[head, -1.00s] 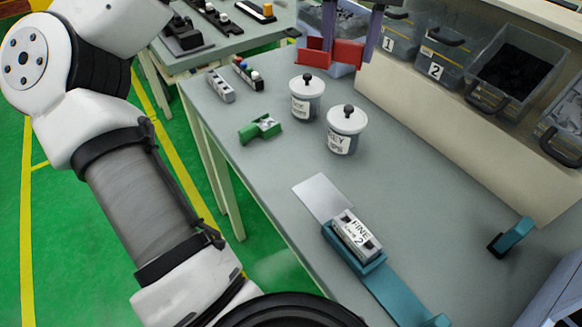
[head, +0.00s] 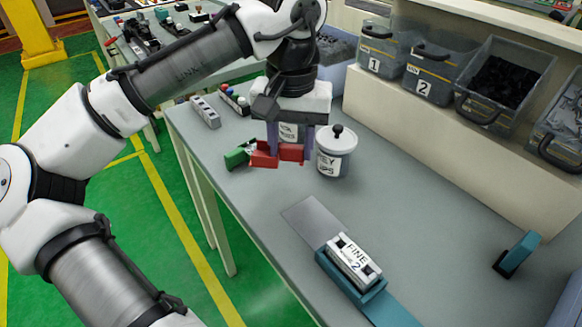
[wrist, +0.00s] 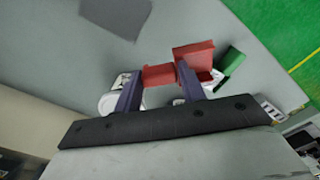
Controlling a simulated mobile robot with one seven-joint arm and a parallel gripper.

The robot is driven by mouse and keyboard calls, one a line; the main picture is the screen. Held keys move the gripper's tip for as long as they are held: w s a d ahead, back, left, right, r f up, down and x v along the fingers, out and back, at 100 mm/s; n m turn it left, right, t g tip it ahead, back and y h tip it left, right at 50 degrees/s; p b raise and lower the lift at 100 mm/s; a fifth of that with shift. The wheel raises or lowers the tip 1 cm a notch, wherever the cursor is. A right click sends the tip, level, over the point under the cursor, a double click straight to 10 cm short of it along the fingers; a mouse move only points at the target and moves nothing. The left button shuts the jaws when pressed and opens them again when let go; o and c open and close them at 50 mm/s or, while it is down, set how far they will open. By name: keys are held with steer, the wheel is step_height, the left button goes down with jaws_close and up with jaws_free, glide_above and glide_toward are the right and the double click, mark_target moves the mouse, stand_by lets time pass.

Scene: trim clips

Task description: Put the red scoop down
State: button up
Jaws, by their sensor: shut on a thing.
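My gripper (head: 290,155) points down over the grey table, its two purple fingers shut on the handle of the red scoop (head: 264,158). The scoop's boxy red end sticks out to the left. In the wrist view, the red scoop (wrist: 193,50) shows with its handle between the fingertips (wrist: 158,82). I cannot tell whether the scoop touches the table. A green scoop-like piece (head: 237,157) lies right beside its red end, partly overlapped in view.
A white-lidded jar (head: 336,150) stands close to the right of my gripper. A second jar (head: 288,131) is mostly hidden behind the fingers. A teal fixture (head: 350,270) holds a block marked FINE. Numbered bins (head: 383,52) line the back shelf. The table's middle right is clear.

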mark_target(291, 160)
steer(key=shift+f, duration=2.6)
steer(key=shift+f, duration=0.2)
steer(key=o, duration=1)
steer(key=shift+c, duration=0.2)
steer(key=shift+r, duration=0.15)
step_height(291, 160, up, 12)
steer(key=shift+r, duration=0.1)
